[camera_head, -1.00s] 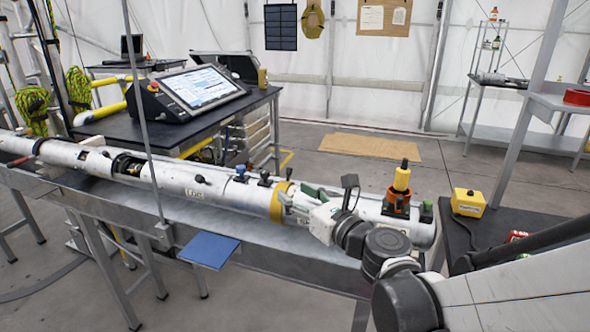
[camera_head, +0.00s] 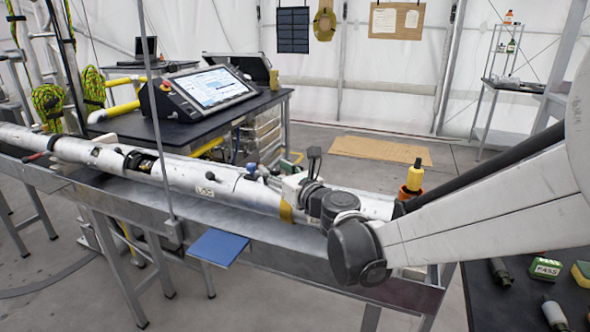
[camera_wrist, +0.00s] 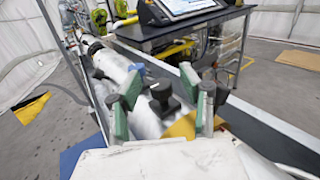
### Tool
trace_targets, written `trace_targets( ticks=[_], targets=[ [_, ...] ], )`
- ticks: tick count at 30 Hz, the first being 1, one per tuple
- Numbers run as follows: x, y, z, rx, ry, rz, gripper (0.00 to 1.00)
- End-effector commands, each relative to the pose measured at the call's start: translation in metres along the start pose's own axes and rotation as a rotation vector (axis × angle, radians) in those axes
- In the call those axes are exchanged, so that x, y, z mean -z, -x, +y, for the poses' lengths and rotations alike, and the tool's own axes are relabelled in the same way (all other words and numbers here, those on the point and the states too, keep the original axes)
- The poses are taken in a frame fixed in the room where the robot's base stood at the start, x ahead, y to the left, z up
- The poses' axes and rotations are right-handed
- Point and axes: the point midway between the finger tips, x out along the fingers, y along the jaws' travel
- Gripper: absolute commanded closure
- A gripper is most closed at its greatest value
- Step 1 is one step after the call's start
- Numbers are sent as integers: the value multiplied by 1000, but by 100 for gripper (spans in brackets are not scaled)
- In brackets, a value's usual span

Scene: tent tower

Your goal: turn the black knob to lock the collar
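The long silver tube assembly (camera_head: 215,184) lies on the metal bench. The yellow collar band (camera_head: 286,211) is partly covered by my arm; it also shows in the wrist view (camera_wrist: 182,127). In the wrist view, the black knob (camera_wrist: 162,98) stands on the tube between my gripper's (camera_wrist: 170,88) two green-padded fingers. Gaps show on both sides, so the gripper is open and empty. Whether the fingertips are level with the knob cannot be told. A blue knob (camera_wrist: 137,68) sits just beyond the left finger; it also shows in the head view (camera_head: 252,167).
A smaller black knob (camera_head: 210,176) sits farther left on the tube. A blue panel (camera_head: 218,247) juts from the bench front. A console (camera_head: 210,88) stands on a dark table behind. An orange-and-black fitting with a yellow top (camera_head: 415,177) stands right, partly behind my arm.

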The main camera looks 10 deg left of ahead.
Motion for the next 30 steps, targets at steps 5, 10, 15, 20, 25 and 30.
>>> trace_targets(
  ticks=[5,10,15,20,25,30],
  targets=[
    [0,-3,0,0,0,0,60],
    [0,-3,0,0,0,0,61],
    [0,-3,0,0,0,0,84],
    [0,-3,0,0,0,0,100],
    [0,-3,0,2,0,0,100],
    [0,-3,1,31,0,0,100]
  ],
)
